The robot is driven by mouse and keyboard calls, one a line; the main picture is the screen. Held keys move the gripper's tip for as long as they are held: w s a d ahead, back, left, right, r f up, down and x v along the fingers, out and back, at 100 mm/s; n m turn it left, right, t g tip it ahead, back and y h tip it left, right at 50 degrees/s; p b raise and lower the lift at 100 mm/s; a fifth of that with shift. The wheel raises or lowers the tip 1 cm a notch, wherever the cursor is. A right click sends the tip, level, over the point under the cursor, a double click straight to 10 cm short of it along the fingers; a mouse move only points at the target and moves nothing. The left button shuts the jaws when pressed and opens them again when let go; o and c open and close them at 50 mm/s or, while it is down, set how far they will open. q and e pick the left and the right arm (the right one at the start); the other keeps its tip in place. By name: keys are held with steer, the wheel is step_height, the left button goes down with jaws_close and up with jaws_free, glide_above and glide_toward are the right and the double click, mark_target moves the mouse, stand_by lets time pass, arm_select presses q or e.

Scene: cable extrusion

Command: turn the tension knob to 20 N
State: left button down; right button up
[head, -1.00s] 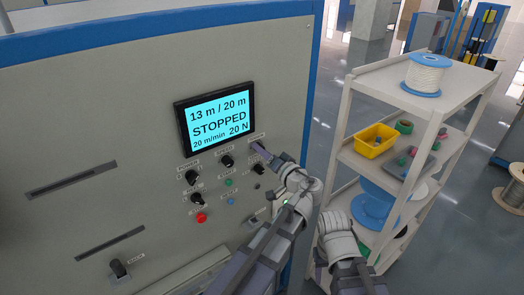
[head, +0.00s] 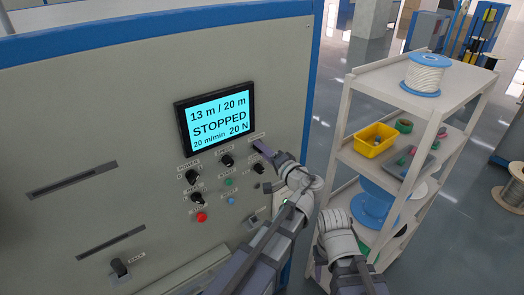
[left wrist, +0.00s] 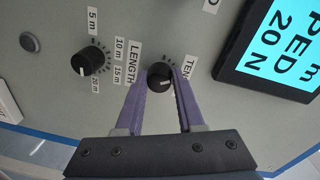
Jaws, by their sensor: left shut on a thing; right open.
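The tension knob (left wrist: 160,78) is a round black knob with a pale pointer line, under a partly hidden label starting "TEN" in the left wrist view. My left gripper (left wrist: 159,74) is shut on it, one purple finger on each side. In the head view the left gripper (head: 262,148) reaches the panel just below and right of the display, hiding the knob. The display (head: 217,119) reads 13 m / 20 m, STOPPED, 20 m/min and 20 N. My right gripper (head: 318,273) is low in the head view, away from the panel, mostly hidden by its arm.
The length knob (left wrist: 88,62) is beside the tension knob. Other black knobs, a green button (head: 228,182) and a red button (head: 201,217) are on the panel. A shelf rack (head: 385,75) with a yellow bin (head: 375,140) and spools stands to the right.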

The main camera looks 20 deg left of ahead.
arm_select(q)
steer(key=c, duration=0.6)
jaws_free()
steer(key=shift+d, duration=0.15)
steer(key=shift+o, duration=0.4)
steer(key=shift+s, duration=0.1)
